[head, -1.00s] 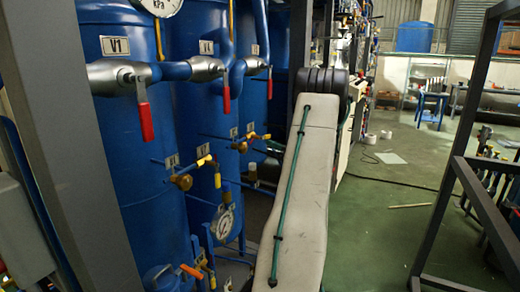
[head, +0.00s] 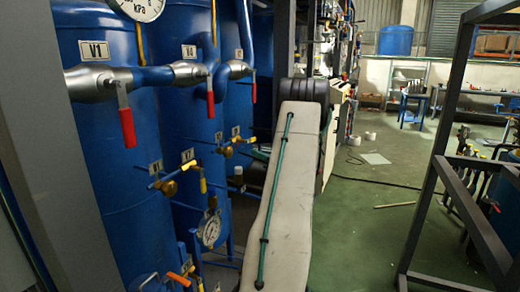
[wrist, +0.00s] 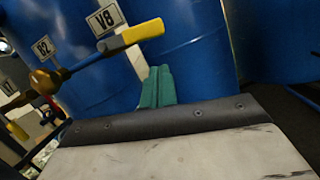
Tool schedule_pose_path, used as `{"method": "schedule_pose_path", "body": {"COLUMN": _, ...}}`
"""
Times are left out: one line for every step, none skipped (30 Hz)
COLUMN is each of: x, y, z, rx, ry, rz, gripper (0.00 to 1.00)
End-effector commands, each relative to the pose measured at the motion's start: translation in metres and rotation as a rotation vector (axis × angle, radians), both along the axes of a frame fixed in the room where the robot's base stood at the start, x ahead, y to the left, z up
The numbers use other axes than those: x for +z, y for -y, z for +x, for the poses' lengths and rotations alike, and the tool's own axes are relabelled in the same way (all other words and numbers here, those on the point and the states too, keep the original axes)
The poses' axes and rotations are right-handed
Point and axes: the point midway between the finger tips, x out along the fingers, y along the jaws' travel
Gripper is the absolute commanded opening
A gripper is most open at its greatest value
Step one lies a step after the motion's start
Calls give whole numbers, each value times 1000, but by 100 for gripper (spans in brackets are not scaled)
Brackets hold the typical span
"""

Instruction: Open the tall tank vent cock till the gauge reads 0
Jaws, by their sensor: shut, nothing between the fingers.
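Blue tanks (head: 110,150) stand at the left in the head view. Brass cocks with yellow handles (head: 199,178) stick out from them. In the wrist view, a brass cock (wrist: 45,82) has a yellow handle (wrist: 143,33) lying sideways below a V8 label (wrist: 106,18). My gripper (wrist: 157,72) shows as green fingers side by side, shut and empty, below and right of that handle and apart from it. My arm hides the gripper in the head view. A kPa gauge (head: 137,8) is cut off at the top, and a lower gauge (head: 210,231) is too small to read.
Red-handled valves (head: 127,127) hang from the pipes in front of the tanks. An orange-handled valve (head: 178,279) is low at the left. A dark frame (head: 440,150) stands at the right. Green floor (head: 350,235) is open between the arm and that frame.

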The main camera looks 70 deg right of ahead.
Motion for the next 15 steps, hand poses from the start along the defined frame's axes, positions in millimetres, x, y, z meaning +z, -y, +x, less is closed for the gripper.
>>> {"method": "schedule_pose_path", "body": {"x": -14, "y": -3, "z": 2, "rx": 3, "ry": -1, "rz": 4, "gripper": 0}}
{"method": "schedule_pose_path", "body": {"x": -15, "y": -3, "z": -5, "rx": 0, "ry": 0, "rz": 2, "gripper": 0}}
{"method": "schedule_pose_path", "body": {"x": -16, "y": -3, "z": -17, "rx": -1, "ry": 1, "rz": 1, "gripper": 0}}
{"method": "schedule_pose_path", "body": {"x": -17, "y": -4, "z": -24, "rx": -2, "ry": 1, "rz": 1, "gripper": 0}}
{"method": "schedule_pose_path", "body": {"x": -19, "y": -4, "z": -31, "rx": -1, "ry": 0, "rz": 1, "gripper": 0}}
{"method": "schedule_pose_path", "body": {"x": -21, "y": -5, "z": -40, "rx": -1, "ry": 1, "rz": 1, "gripper": 0}}
{"method": "schedule_pose_path", "body": {"x": -23, "y": -6, "z": -46, "rx": 0, "ry": 1, "rz": 1, "gripper": 0}}
{"method": "schedule_pose_path", "body": {"x": -25, "y": -6, "z": -52, "rx": 0, "ry": 0, "rz": 1, "gripper": 0}}
{"method": "schedule_pose_path", "body": {"x": -27, "y": -7, "z": -60, "rx": 0, "ry": 0, "rz": 1, "gripper": 0}}
{"method": "schedule_pose_path", "body": {"x": -28, "y": -7, "z": -65, "rx": 0, "ry": 0, "rz": 1, "gripper": 0}}
{"method": "schedule_pose_path", "body": {"x": -29, "y": -7, "z": -70, "rx": 1, "ry": 1, "rz": 0, "gripper": 0}}
{"method": "schedule_pose_path", "body": {"x": -30, "y": -8, "z": -76, "rx": 1, "ry": 0, "rz": 0, "gripper": 0}}
{"method": "schedule_pose_path", "body": {"x": -31, "y": -8, "z": -80, "rx": 1, "ry": 0, "rz": 0, "gripper": 0}}
{"method": "schedule_pose_path", "body": {"x": -32, "y": -8, "z": -83, "rx": 1, "ry": 0, "rz": 0, "gripper": 0}}
{"method": "schedule_pose_path", "body": {"x": -33, "y": -8, "z": -87, "rx": 1, "ry": 0, "rz": 0, "gripper": 0}}
